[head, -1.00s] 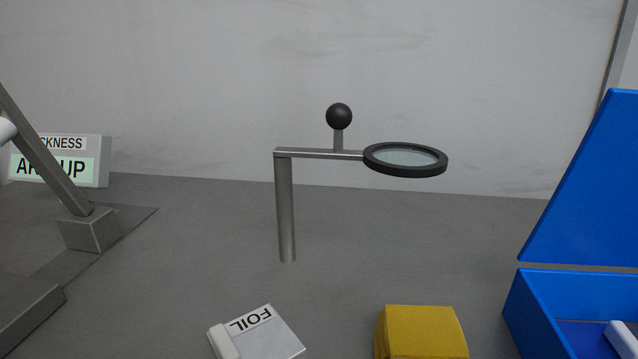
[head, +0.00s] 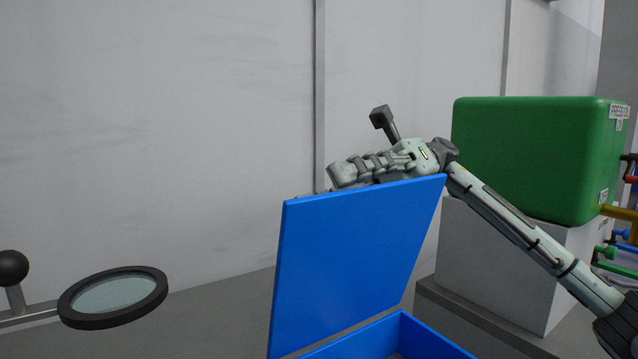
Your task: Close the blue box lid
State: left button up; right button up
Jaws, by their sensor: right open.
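The blue box lid (head: 350,262) stands raised and tilted in the middle of the head view, well open above the blue box (head: 425,338). Only the box's upper walls show at the bottom edge. My right gripper (head: 345,174) reaches in from the right and is at the lid's top edge, behind it. The lid hides part of it, so I cannot tell whether they touch. It is open, and nothing shows in it. My left gripper is not in view.
A magnifier on a stand (head: 112,297) is at the lower left. A green machine (head: 535,158) on a grey block (head: 490,262) stands at the right, behind my right arm. A pale wall (head: 160,120) closes off the back.

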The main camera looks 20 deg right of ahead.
jog(key=shift+x, duration=1)
jog(key=shift+c, duration=0.3)
grip_shut()
